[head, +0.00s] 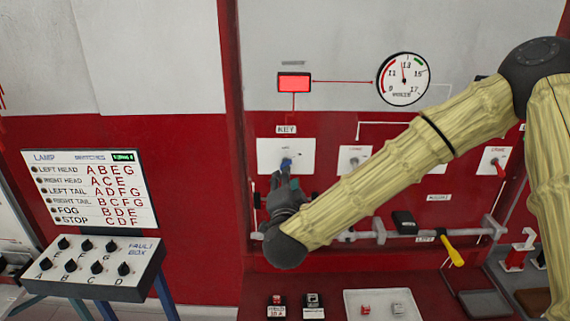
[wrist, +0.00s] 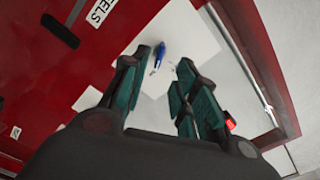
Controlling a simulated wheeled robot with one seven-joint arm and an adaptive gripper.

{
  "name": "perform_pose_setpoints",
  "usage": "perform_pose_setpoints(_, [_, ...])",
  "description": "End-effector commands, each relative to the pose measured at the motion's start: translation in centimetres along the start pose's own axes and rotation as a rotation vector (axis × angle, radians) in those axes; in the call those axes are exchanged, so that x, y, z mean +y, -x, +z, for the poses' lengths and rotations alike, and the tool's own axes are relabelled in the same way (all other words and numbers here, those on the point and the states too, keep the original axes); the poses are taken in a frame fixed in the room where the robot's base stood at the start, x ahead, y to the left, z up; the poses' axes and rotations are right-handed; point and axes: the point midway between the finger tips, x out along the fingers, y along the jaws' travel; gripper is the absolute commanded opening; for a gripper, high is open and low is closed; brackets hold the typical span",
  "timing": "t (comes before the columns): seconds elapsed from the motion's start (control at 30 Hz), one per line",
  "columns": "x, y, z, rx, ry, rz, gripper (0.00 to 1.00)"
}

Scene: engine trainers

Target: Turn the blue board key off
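The blue key (head: 286,163) sits in a white plate (head: 269,153) below the KEY label on the red board. In the wrist view the blue key (wrist: 160,52) stands on its white plate (wrist: 196,37), just beyond my fingertips. My gripper (head: 285,178) is in front of the key's lower side in the head view, and hides part of the plate. In the wrist view my gripper (wrist: 166,66) is open, its teal fingers apart with nothing clearly between them. I cannot tell whether a finger touches the key.
A lit red lamp (head: 294,83) and a round gauge (head: 403,79) are above. Other switch plates (head: 355,158) lie to the right, partly behind my arm. A rail with a yellow handle (head: 453,251) runs below. A fault box (head: 92,267) stands at left.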

Motion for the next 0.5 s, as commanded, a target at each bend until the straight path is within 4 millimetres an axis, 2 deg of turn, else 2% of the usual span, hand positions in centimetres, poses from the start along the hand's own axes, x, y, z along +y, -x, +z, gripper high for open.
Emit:
perform_pose_setpoints(0.3, [-0.2, -5.2, -0.2, 0.001, 0.000, 0.001, 0.29])
perform_pose_setpoints(0.5, [-0.1, -7.3, -0.1, 0.000, 0.001, 0.001, 0.29])
